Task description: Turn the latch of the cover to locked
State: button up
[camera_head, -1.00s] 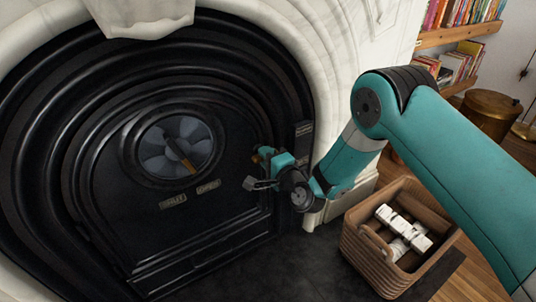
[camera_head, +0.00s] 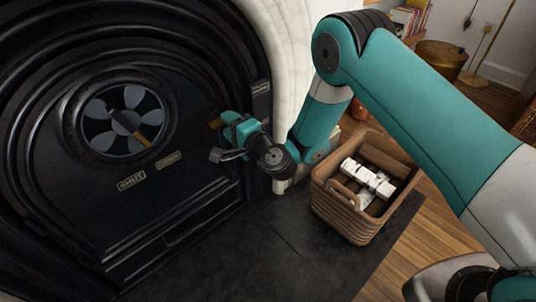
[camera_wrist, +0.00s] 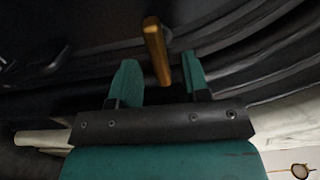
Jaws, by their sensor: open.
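The black arched cover (camera_head: 185,205) fills the fireplace opening at the left of the head view. Its brass latch handle (camera_head: 215,123) sticks out near the right edge. In the wrist view the brass latch handle (camera_wrist: 157,50) stands nearly upright, tilted slightly, in the gap between my fingertips. My gripper (camera_head: 226,122) is open at the latch, with teal fingers either side of the handle in the wrist view (camera_wrist: 160,78). I see no clear contact. My gripper hides the latch's base in the head view.
A round vent (camera_head: 118,118) with a wooden-tipped pointer sits on the cover, above a label reading SHUT (camera_head: 131,180) and another small plate (camera_head: 168,160). A dark plate (camera_head: 261,88) is on the surround. A wicker basket (camera_head: 345,211) stands right on the dark hearth (camera_head: 270,255).

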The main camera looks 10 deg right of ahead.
jog(key=b+v, duration=1.4)
jog(key=b, duration=0.6)
jog(key=shift+s+d+b, duration=0.25)
jog(key=shift+d+b, duration=0.05)
